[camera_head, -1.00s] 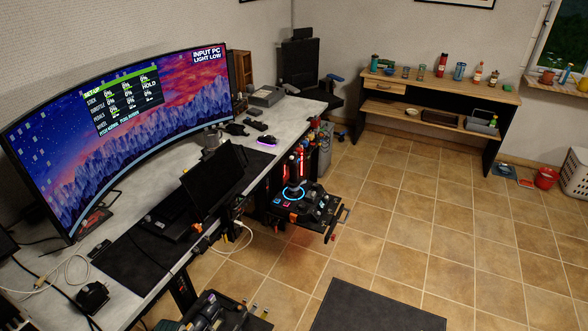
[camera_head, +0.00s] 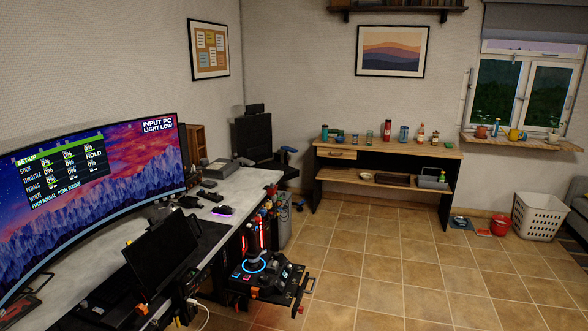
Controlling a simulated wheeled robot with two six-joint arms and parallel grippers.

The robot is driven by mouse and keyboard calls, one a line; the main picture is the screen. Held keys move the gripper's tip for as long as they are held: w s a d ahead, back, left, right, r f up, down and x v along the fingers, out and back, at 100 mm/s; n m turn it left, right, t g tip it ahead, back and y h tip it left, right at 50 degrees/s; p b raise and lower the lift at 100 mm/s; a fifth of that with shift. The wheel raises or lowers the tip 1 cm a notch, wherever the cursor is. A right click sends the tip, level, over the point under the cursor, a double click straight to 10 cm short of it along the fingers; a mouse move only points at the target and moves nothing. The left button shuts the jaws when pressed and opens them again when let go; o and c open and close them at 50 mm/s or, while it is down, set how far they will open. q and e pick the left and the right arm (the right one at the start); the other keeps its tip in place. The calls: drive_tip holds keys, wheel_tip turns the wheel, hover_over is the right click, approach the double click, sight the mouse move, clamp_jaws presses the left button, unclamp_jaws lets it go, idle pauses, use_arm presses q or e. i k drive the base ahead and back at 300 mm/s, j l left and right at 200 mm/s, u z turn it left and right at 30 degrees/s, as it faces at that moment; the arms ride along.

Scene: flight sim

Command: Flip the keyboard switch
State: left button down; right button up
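No keyboard can be clearly made out. A dark panel (camera_head: 163,255), like a small screen or laptop lid, stands tilted on the desk (camera_head: 235,187) in front of the large curved monitor (camera_head: 90,205). Whatever lies behind the panel is mostly hidden. The monitor shows a set-up list and the words "INPUT PC LIGHT LOW". A joystick unit (camera_head: 257,262) with a lit blue ring is mounted at the desk's right side. No switch can be picked out at this size. Neither of my grippers is in view.
A black office chair (camera_head: 256,140) stands at the desk's far end. A side table (camera_head: 385,152) with bottles and cups is against the back wall. A red bucket (camera_head: 500,226) and white basket (camera_head: 540,217) are at the right. The tiled floor (camera_head: 400,265) is largely clear.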

sight(97, 310)
drive_tip(key=u, duration=1.7)
drive_tip(key=i+l, duration=1.15)
drive_tip(key=l, duration=0.15)
